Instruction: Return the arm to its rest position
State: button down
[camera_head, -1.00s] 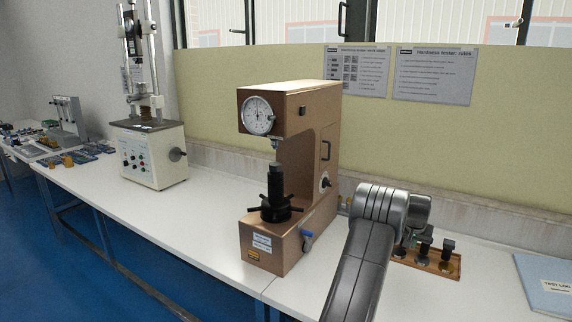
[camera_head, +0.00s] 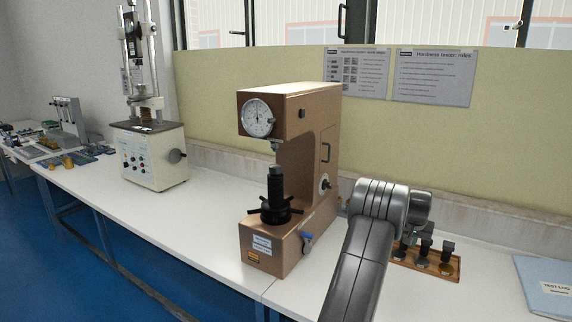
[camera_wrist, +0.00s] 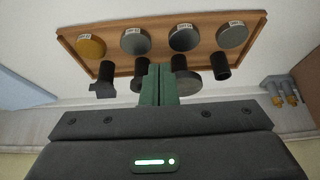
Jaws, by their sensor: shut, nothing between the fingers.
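My gripper (camera_wrist: 158,72) shows in the wrist view, with its two green fingers closed together and nothing between them. Its fingertips appear by the near edge of a wooden tray (camera_wrist: 190,22). Whether they touch it I cannot tell. My arm (camera_head: 372,240) reaches up from the bottom of the head view and hides the gripper and part of the same tray (camera_head: 455,277). The brown hardness tester (camera_head: 290,105) stands to the left of my arm, with a dial and a black spindle.
The tray holds round labelled blocks, one gold-coloured (camera_wrist: 91,46), and several dark cylindrical parts (camera_wrist: 219,66). A test log (camera_head: 545,285) lies at the right. A white testing machine (camera_head: 150,158) stands at the left. The white bench (camera_head: 215,205) between the machines is clear.

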jog(key=s+a+b, duration=0.5)
jog(key=s, duration=0.2)
jog(key=p, duration=0.6)
send_over(406, 269)
jog(key=s, duration=0.1)
notch_tip(406, 269, down, 11)
jog(key=b, duration=0.5)
jog(key=shift+a+f, duration=0.15)
jog(key=shift+s+f, duration=0.1)
jog(key=shift+a, duration=0.1)
jog(key=shift+a, duration=0.1)
